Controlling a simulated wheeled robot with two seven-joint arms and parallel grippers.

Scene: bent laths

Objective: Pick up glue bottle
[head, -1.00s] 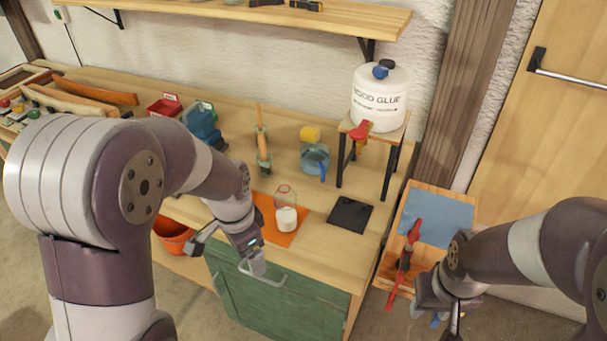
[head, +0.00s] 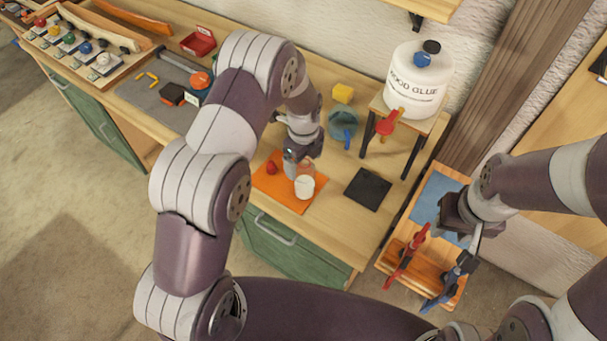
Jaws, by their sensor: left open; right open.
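The glue bottle (head: 304,187), small and clear with white glue in its lower part, stands upright on an orange mat (head: 283,198) on the workbench. A small red piece (head: 271,168) lies on the mat to its left. My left gripper (head: 292,170) is open, pointing down just beside the bottle's upper part and partly overlapping it in the head view. I cannot tell whether the fingers touch or straddle the bottle. My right gripper (head: 472,246) is open and empty above the side table at the right.
A large wood glue container (head: 418,85) with a red tap stands on a small stand behind. A blue jug (head: 343,124), yellow block (head: 343,93) and black pad (head: 368,188) are nearby. The side table holds a red clamp (head: 406,257), a blue clamp (head: 452,282) and blue cloth (head: 428,196).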

